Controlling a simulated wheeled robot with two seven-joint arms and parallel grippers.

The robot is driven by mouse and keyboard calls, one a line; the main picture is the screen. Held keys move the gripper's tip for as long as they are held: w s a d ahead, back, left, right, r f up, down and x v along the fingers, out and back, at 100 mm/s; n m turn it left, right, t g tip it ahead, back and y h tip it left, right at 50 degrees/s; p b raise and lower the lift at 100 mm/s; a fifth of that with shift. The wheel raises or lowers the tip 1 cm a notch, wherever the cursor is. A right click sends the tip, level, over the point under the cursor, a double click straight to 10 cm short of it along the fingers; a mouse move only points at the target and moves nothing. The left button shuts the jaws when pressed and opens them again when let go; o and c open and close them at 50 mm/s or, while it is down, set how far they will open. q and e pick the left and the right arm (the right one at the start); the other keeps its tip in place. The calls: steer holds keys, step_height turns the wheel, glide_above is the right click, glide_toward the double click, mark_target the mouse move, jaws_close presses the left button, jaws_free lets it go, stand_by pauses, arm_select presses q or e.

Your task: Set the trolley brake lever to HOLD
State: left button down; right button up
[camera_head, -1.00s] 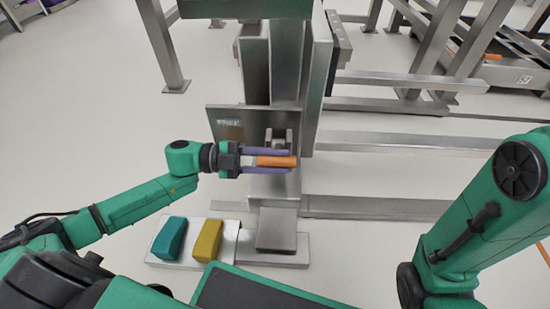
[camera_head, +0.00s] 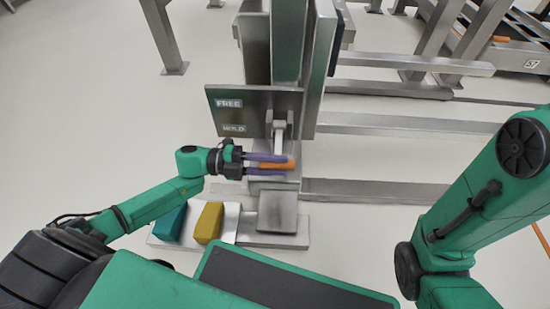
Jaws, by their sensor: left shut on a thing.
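The brake lever shows as a grey arm (camera_head: 279,137) with an orange handle (camera_head: 287,166) at its lower end, in front of the trolley's steel column. A grey plate (camera_head: 259,99) behind it carries a FREE label (camera_head: 229,103) above and a HOLD label (camera_head: 234,128) below. My left gripper (camera_head: 269,165) is shut on the orange handle from the left, with its purple fingers above and below it. The handle sits lower than the HOLD label. My right arm shows at the right, but its gripper is out of view.
A teal block (camera_head: 170,224) and a yellow block (camera_head: 208,222) stand on a pale base at the lower left. A grey pedal-like plate (camera_head: 278,211) is just below the lever. Steel rails (camera_head: 400,126) run to the right. Floor at the left is clear.

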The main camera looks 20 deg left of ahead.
arm_select(q)
steer(key=shift+w+a+f, duration=0.1)
steer(key=shift+w+f, duration=0.2)
steer(key=shift+f, duration=0.2)
steer(key=shift+w+f, duration=0.1)
steer(key=shift+a, duration=0.1)
steer(key=c, duration=1)
jaws_free()
steer(key=shift+w, duration=0.1)
steer(key=o, duration=0.4)
steer(key=shift+f, duration=0.1)
